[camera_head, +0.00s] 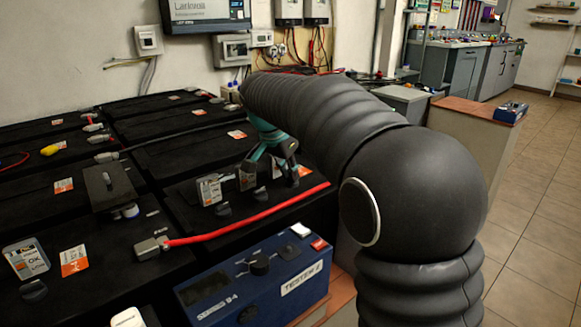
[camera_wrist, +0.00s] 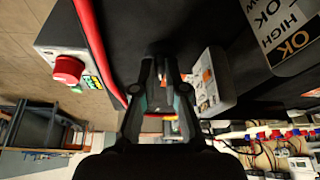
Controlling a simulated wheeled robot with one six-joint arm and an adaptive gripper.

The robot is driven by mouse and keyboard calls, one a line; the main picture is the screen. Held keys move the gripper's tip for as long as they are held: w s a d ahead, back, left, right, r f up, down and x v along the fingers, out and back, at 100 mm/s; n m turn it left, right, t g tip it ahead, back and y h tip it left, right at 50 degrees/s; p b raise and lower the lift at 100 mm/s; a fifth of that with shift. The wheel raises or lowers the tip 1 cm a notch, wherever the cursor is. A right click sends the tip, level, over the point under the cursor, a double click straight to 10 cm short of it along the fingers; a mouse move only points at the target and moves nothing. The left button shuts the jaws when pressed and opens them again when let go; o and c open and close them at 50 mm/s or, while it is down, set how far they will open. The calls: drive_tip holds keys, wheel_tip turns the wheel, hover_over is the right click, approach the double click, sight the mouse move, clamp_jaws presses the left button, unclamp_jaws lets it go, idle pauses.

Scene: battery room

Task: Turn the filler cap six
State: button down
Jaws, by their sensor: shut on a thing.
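My gripper (camera_head: 270,160) reaches down onto the black battery at the middle right in the head view. In the wrist view my gripper (camera_wrist: 162,65) has its two fingers close together, shut on a small dark filler cap (camera_wrist: 161,48) on the black battery top. The cap's number cannot be read, and the fingers hide much of it. In the head view another dark cap (camera_head: 223,209) stands on the same battery, nearer the camera. Small white indicator cards (camera_head: 209,190) stand beside the caps. A large card with OK and HIGH on it shows in the wrist view (camera_wrist: 283,30).
A red cable (camera_head: 250,222) runs across the battery's near side. A blue tester (camera_head: 255,283) stands in front. A red button on a pale box (camera_wrist: 68,68) shows at the left in the wrist view. More black batteries fill the left, with a wall monitor (camera_head: 206,12) behind.

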drive_tip(key=shift+w+a+m+g+h+p, duration=0.1)
drive_tip(key=shift+m+g+h+p, duration=0.3)
drive_tip(key=shift+m, duration=0.7)
drive_tip(key=c, duration=1.2)
unclamp_jaws()
drive_tip(key=v, duration=1.2)
